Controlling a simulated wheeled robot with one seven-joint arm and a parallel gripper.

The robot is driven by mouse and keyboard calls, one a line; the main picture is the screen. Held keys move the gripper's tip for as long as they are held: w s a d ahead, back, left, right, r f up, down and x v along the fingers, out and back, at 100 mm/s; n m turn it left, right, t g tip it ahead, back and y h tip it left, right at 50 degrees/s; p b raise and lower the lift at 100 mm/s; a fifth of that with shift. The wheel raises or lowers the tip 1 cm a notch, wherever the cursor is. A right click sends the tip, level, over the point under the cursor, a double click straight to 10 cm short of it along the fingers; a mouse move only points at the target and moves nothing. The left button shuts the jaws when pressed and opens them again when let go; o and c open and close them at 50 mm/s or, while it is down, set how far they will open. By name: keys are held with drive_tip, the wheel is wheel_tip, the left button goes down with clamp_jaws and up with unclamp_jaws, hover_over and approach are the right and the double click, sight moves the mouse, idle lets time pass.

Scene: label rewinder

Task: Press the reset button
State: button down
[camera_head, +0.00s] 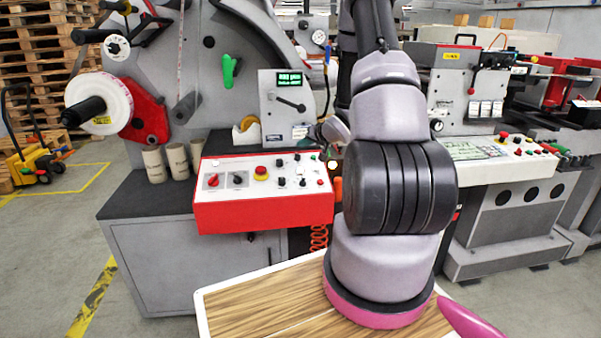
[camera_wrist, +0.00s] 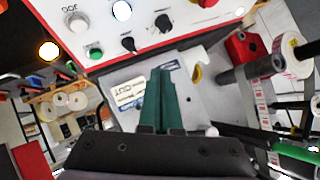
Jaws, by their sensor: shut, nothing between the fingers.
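The white-topped, red-fronted control panel (camera_head: 265,212) stands left of my arm in the head view. Its face (camera_wrist: 100,20) fills the top left of the wrist view, upside down. I cannot read which one is reset. My gripper (camera_wrist: 160,72) has dark green fingers, shut and empty, appearing just below the panel's edge in the wrist view. I see no contact. In the head view my arm mostly hides it.
The rewinder's grey body (camera_head: 150,60) rises behind the panel, with a white label roll (camera_head: 98,103) at left. Cardboard cores (camera_head: 177,160) stand left of the panel. A wood-topped table (camera_head: 255,305) lies in front. Another console (camera_head: 490,160) stands at right.

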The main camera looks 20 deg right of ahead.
sight(300, 170)
drive_tip(key=shift+s+f, duration=0.1)
drive_tip(key=shift+f, duration=0.15)
drive_tip(key=shift+w+d+f, duration=0.1)
drive_tip(key=shift+w+f, duration=0.3)
drive_tip(key=shift+f, duration=1)
drive_tip(key=shift+w+d+f, duration=0.1)
drive_tip(key=shift+w+f, duration=0.25)
drive_tip(key=shift+f, duration=1.05)
drive_tip(key=shift+w+d+f, duration=0.1)
drive_tip(key=shift+w+f, duration=0.3)
drive_tip(key=shift+f, duration=1)
drive_tip(key=shift+f, duration=0.15)
drive_tip(key=shift+w+f, duration=0.1)
drive_tip(key=shift+f, duration=0.15)
drive_tip(key=shift+w+f, duration=0.1)
drive_tip(key=shift+f, duration=0.3)
drive_tip(key=shift+s+r, duration=0.25)
drive_tip(key=shift+r, duration=0.55)
